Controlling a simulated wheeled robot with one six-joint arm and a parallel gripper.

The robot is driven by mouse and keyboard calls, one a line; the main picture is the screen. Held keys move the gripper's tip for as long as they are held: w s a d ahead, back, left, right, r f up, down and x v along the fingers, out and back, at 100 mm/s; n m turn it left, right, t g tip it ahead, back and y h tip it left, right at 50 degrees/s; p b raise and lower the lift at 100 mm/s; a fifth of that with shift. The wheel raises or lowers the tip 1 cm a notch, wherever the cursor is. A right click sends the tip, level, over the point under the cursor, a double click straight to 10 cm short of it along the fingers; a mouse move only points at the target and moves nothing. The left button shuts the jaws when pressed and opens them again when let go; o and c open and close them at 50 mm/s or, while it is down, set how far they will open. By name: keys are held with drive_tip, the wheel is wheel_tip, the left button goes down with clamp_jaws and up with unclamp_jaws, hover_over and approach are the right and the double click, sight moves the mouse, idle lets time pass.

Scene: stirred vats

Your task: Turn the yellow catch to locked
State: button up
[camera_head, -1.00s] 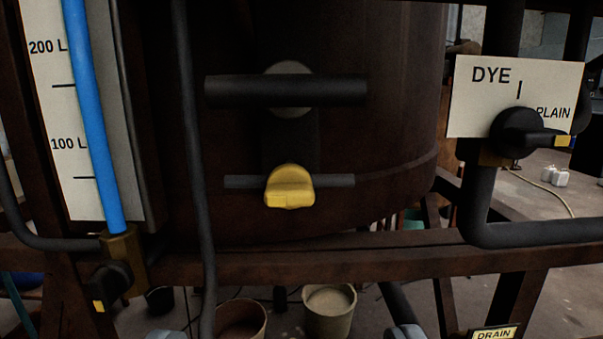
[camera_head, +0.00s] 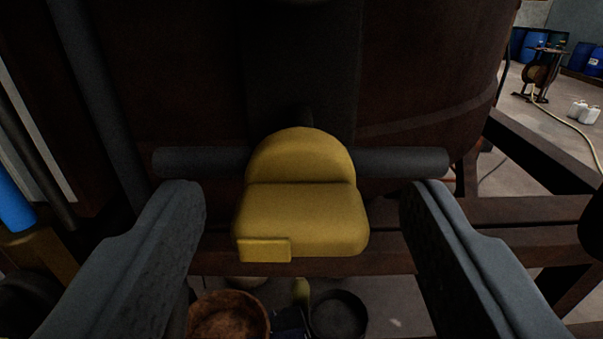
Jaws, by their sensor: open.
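The yellow catch (camera_head: 301,200) fills the middle of the view, a rounded knob with a blocky lower part and a small raised tab at its lower left. It sits in front of a dark horizontal bar (camera_head: 405,162) on the dark brown vat (camera_head: 430,70). My gripper (camera_head: 305,215) is open, with one grey finger on each side of the catch. Clear gaps show between the catch and both fingers, so neither appears to touch it. No locked or unlocked marking is readable.
A brown frame beam (camera_head: 480,245) runs behind and below the catch. A dark vertical pipe (camera_head: 100,100) and the blue sight tube (camera_head: 14,200) stand at left. Buckets (camera_head: 228,318) sit on the floor below. Blue barrels (camera_head: 580,55) are far off at right.

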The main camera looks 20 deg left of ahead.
drive_tip(key=shift+w, duration=0.15)
drive_tip(key=shift+c, duration=0.2)
drive_tip(key=c, duration=1)
drive_tip(key=shift+o, duration=0.2)
drive_tip(key=m, duration=0.8)
drive_tip(key=shift+d+m, duration=0.1)
drive_tip(key=shift+m, duration=0.2)
drive_tip(key=m, duration=0.4)
drive_tip(key=shift+m, duration=0.3)
drive_tip(key=shift+f+m, duration=0.15)
drive_tip(key=shift+m, duration=2.05)
